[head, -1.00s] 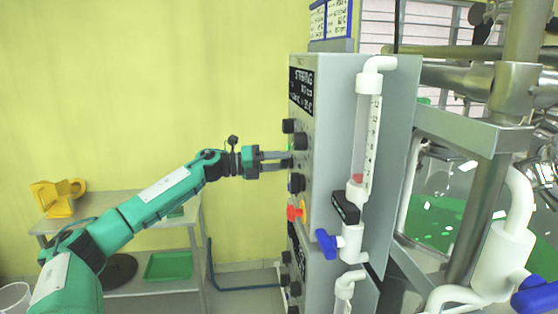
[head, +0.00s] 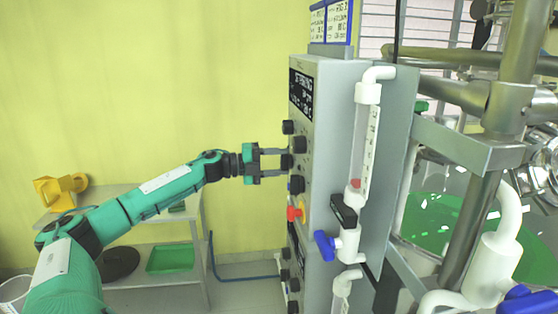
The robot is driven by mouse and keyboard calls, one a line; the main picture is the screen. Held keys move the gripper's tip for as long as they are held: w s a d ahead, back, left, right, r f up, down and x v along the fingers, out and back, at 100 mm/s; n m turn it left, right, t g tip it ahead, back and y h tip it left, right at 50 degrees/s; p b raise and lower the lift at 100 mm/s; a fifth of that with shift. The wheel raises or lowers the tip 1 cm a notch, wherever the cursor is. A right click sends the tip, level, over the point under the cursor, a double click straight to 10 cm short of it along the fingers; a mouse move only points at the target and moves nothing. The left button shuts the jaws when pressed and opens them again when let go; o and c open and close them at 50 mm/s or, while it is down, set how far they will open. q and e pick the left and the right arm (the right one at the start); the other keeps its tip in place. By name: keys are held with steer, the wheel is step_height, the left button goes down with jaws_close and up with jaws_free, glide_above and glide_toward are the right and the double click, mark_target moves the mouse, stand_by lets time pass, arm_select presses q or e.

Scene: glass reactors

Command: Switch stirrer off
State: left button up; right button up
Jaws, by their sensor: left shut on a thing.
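The grey control cabinet (head: 325,120) has a black display (head: 301,94) on its left-facing front, with partly legible text that seems to read "STIRRING". Several black knobs sit below it, seen almost edge-on. My left gripper (head: 285,163) reaches the panel from the left, its two fingers one above the other. It is shut on a small black knob (head: 286,161) between the fingertips. Any marking on this knob is hidden. A larger black knob (head: 299,145) is just right of the fingertips. My right gripper is not in view.
A red knob (head: 293,213) is lower on the panel. Metal pipes and glass vessels fill the right. A shelf table (head: 110,208) stands at the back left.

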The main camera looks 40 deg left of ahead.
arm_select(q)
steer(key=shift+c, duration=0.2)
stand_by(0.3)
steer(key=o, duration=1)
arm_select(e)
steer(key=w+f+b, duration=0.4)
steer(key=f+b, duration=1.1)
steer(key=b, duration=0.2)
arm_select(q)
steer(key=b+v, duration=0.7)
steer(key=v, duration=0.7)
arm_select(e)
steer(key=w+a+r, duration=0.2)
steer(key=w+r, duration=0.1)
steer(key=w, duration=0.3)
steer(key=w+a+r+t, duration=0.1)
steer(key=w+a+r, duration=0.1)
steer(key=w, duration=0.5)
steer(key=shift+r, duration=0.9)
arm_select(q)
steer(key=shift+w+f, duration=0.1)
steer(key=shift+w, duration=0.05)
